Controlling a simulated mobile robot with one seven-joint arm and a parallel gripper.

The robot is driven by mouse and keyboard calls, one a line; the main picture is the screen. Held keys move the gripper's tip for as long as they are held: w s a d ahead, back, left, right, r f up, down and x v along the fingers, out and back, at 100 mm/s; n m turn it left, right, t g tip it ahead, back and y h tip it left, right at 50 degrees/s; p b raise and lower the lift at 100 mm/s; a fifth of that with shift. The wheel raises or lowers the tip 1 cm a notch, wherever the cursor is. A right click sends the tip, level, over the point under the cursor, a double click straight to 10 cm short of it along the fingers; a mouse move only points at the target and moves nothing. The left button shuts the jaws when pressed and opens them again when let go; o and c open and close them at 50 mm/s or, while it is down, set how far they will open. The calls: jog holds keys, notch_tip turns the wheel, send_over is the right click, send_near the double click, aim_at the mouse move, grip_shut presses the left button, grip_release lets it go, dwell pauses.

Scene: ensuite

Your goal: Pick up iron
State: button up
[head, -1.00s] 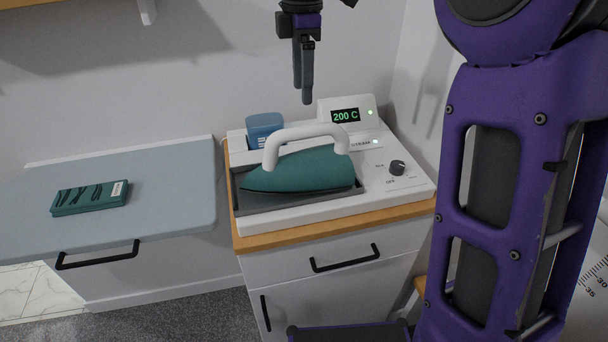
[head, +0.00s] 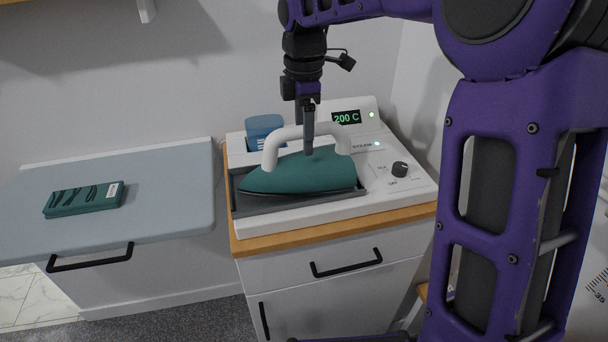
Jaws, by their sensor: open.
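The iron (head: 300,174) has a teal body and a white arched handle (head: 272,148). It rests in the dark tray of a white steam station (head: 400,196) on a small cabinet. My gripper (head: 308,142) points straight down at the middle of the handle. Its fingers overlap the handle in the head view, one finger showing in front of it with its tip near the iron's body. The other finger is mostly hidden, so I cannot tell if either touches the handle. The jaws are open.
A display (head: 346,117) reads 200 C behind the iron. A blue container (head: 264,128) stands behind its left side, and a dark knob (head: 400,169) is to the right. A grey ironing board (head: 160,190) on the left holds a teal folded item (head: 84,199). A wall stands close behind.

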jog(key=shift+f, duration=0.2)
dwell(0.6)
grip_shut()
jog(key=shift+r, duration=0.1)
dwell(1.2)
